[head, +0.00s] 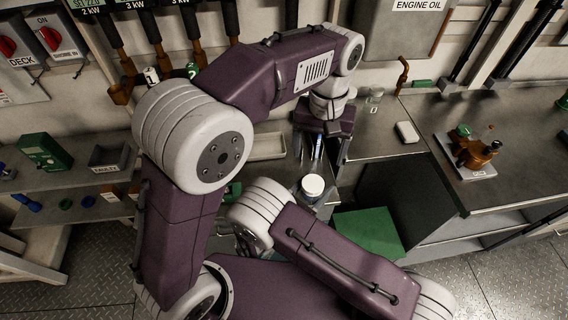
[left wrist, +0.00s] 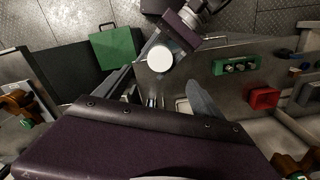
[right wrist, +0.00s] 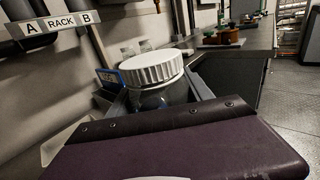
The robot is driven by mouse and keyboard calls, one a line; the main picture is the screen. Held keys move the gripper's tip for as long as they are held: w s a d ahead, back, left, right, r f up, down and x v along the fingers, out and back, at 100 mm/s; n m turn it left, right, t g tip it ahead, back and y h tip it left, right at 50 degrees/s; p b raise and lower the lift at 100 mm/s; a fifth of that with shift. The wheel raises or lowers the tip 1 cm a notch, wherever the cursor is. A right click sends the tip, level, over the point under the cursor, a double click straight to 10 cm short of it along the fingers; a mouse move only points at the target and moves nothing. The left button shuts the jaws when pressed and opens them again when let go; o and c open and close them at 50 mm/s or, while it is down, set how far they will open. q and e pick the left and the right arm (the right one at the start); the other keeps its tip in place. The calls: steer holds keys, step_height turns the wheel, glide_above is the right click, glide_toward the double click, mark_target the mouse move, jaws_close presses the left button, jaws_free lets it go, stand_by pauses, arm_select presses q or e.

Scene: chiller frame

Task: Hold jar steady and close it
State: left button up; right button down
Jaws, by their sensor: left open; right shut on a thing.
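The jar has a ribbed white lid (head: 313,186) on top of a clear body (right wrist: 165,97). It stands roughly upright, and I cannot tell how tight the lid is. My right gripper (right wrist: 160,98) is shut on the jar body below the lid, one finger on each side. In the head view its fingers are mostly hidden. My left gripper (head: 319,150) is open and empty, pointing down above and behind the jar. In the left wrist view the white lid (left wrist: 160,58) shows beyond its spread fingers, not touching them.
A green box (head: 367,235) is right of the jar. A steel counter (head: 390,160) lies behind, with a small white block (head: 407,132) and a brown device (head: 474,148). A grey tray (head: 267,146) sits left of the left gripper. A FAULTY bin (head: 110,156) is far left.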

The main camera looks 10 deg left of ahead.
steer(key=shift+a, duration=0.1)
arm_select(q)
steer(key=s+a+f+n, duration=0.1)
steer(key=s+a+f, duration=0.3)
steer(key=a+f, duration=0.3)
steer(key=s+a+f+t, duration=0.1)
steer(key=s+a+f, duration=0.4)
steer(key=a, duration=0.8)
step_height(320, 180, down, 3)
steer(key=shift+a+r+n, duration=0.1)
steer(key=shift+a+n, duration=0.2)
steer(key=shift+n, duration=0.1)
steer(key=shift+w, duration=0.1)
